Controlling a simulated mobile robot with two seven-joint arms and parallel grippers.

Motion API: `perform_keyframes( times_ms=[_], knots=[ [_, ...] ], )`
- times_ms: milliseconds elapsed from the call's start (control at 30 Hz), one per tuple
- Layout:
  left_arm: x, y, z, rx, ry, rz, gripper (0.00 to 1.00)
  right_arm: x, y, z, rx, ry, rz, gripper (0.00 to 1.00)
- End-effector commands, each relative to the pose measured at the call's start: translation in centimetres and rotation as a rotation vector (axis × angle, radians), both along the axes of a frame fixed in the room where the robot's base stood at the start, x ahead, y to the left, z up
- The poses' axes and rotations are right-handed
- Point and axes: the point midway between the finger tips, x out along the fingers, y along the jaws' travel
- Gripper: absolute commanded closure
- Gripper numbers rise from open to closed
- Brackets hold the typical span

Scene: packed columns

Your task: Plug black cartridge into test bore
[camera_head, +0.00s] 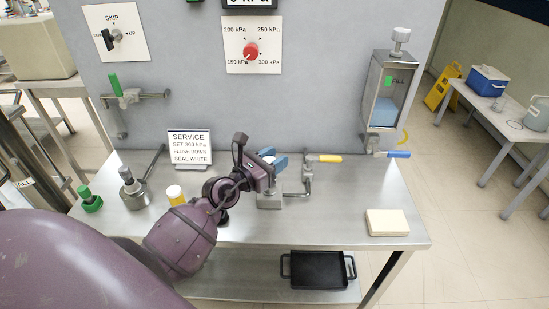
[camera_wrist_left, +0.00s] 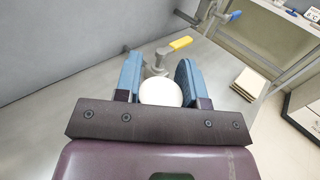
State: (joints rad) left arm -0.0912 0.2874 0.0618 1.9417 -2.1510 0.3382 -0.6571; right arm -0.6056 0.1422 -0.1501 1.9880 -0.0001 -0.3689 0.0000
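A small dark thing (camera_head: 222,217), perhaps the black cartridge, is mostly hidden behind my left arm. The block may hold the test bore, but no opening shows. My right gripper is not in view.
A yellow-handled valve (camera_head: 323,158) is right of the block. A cream pad (camera_head: 387,222) lies at right; a black tray (camera_head: 318,270) is on the lower shelf.

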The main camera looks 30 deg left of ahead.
Motion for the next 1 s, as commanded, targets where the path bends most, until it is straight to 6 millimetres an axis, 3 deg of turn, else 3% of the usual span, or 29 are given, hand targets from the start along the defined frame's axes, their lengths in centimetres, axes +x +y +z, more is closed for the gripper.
perform_keyframes(
  times_ms=[33,200,567,1000],
  knots=[
    [0.0,0.0,-0.1,-0.001,0.002,0.0,0.56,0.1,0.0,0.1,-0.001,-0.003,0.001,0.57],
    [0.0,0.0,-0.1,0.0,0.002,0.0,0.34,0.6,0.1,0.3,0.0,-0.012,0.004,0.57],
    [-0.6,0.2,-0.2,0.001,0.004,0.001,0.34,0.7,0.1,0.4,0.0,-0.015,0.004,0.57],
    [-7.4,1.8,-0.3,0.002,0.005,0.001,0.34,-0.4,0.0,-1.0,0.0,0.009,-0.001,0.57]
  ],
)
